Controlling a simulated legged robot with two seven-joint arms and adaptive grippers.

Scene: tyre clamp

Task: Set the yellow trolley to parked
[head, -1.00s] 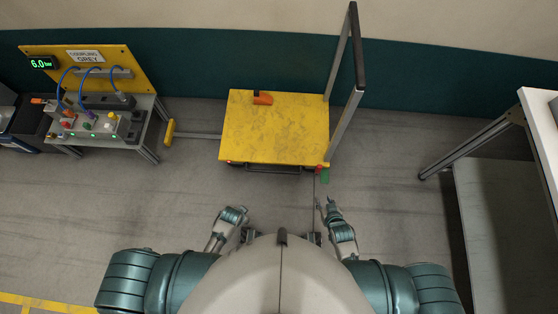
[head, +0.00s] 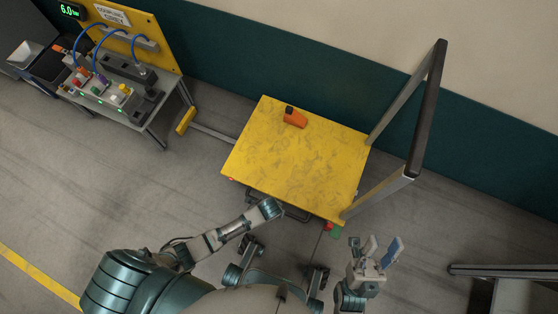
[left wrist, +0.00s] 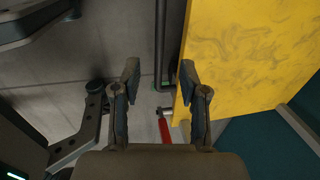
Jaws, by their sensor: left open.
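The yellow trolley (head: 290,165) stands on the floor ahead, its grey push frame (head: 428,110) rising at the right. Small red (head: 329,226) and green (head: 337,232) parts sit at its near right corner. My left gripper (head: 272,208) is at the trolley's near edge; its fingers are hard to make out there. In the left wrist view it is open and empty (left wrist: 160,72), with the trolley deck (left wrist: 245,60) beside the right finger. A red bar (left wrist: 165,130) with a metal end shows between the fingers; touch cannot be told. My right gripper (head: 378,252) is open and empty, right of that corner.
An orange object (head: 294,117) lies on the deck. A dark bent bar (left wrist: 159,45) runs along the trolley edge. A bench with hoses and a yellow panel (head: 150,50) stands at the left. A grey frame (head: 500,270) is at the right.

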